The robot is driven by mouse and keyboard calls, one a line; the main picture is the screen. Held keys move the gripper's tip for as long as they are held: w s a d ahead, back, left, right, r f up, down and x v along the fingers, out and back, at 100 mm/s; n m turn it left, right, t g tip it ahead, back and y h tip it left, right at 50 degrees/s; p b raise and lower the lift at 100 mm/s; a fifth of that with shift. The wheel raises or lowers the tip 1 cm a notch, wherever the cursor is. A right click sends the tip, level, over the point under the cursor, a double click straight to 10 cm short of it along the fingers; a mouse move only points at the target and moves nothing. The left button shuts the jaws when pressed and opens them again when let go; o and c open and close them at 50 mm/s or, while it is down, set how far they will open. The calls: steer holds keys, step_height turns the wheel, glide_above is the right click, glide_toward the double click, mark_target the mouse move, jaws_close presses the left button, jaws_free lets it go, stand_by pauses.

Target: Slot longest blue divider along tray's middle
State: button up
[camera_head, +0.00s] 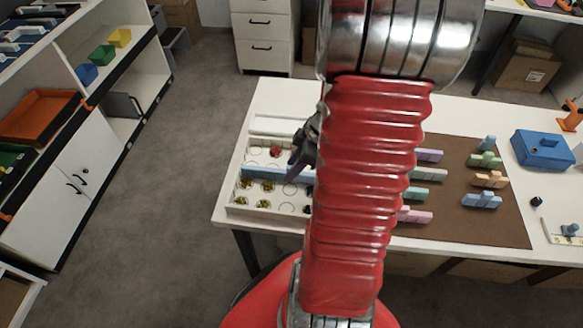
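A long light-blue divider (274,173) runs across the white tray (236,190), near its middle, between the two halves of marked circles. Its right end is hidden behind my red arm, and I cannot tell if it is fully seated. My gripper (301,152) is dark and partly covered by the arm. It is above the tray, just beyond the divider's right part in the picture. Its finger gap is not clear, and I see nothing held in it. A shorter blue piece (482,200) lies on the brown mat (455,230).
Gold pieces (264,204) and a red one (275,152) sit in the tray. Several coloured pieces, including a green one (485,160) and an orange one (490,180), lie on the mat. A blue box (543,150) stands at the table's right. Shelves (95,155) stand left across open floor.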

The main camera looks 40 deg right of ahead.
steer(key=v, duration=1.2)
steer(key=shift+r, duration=0.15)
stand_by(0.4)
steer(key=a+r+m+t+h, duration=0.1)
steer(key=a+r+m, duration=0.2)
steer(key=a, duration=1)
steer(key=a+r+m+t+h, duration=0.1)
steer(key=a+r+m, duration=0.3)
steer(key=a+r, duration=0.4)
steer(key=a, duration=0.5)
steer(key=shift+r+m+h, duration=0.25)
steer(key=shift+m+h, duration=0.05)
steer(key=shift+h, duration=0.1)
steer(key=shift+s, duration=0.1)
